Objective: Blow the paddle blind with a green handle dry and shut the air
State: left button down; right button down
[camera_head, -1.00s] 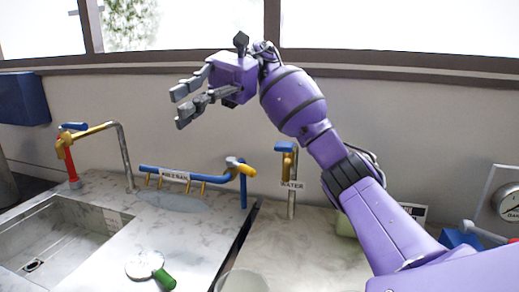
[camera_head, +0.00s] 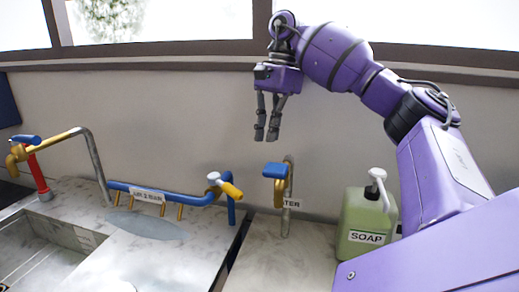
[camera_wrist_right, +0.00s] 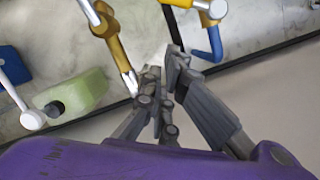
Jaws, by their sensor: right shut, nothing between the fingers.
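The paddle blind with the green handle is almost out of the head view. Only what looks like the upper edge of its grey disc (camera_head: 122,287) shows at the bottom edge, and the green handle is hidden. The blue air rail (camera_head: 196,204), with a label and several brass nozzles, runs along the back of the counter. My right gripper (camera_head: 267,137) is shut and empty, fingers down, above the back of the counter near the water tap. It also shows in the wrist view (camera_wrist_right: 163,68). My left gripper is not in view.
The water tap (camera_head: 276,171) with its blue handle stands right of the rail. A green soap bottle (camera_head: 366,222) is further right, beside my right arm. A red and brass tap (camera_head: 37,170) stands by the sink (camera_head: 85,236) at left.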

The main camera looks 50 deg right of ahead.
aim_at(227, 188)
pick_arm(q)
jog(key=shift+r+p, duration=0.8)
jog(key=shift+p, duration=0.1)
pick_arm(e)
jog(key=a+f, duration=0.6)
jog(key=f, duration=0.4)
jog(key=shift+w, duration=0.25)
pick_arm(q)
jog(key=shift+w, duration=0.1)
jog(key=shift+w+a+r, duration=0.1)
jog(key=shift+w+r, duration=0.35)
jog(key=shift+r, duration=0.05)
pick_arm(e)
jog(key=shift+s+a+m, duration=0.2)
jog(key=shift+a+m, duration=0.15)
jog(key=shift+m, duration=0.15)
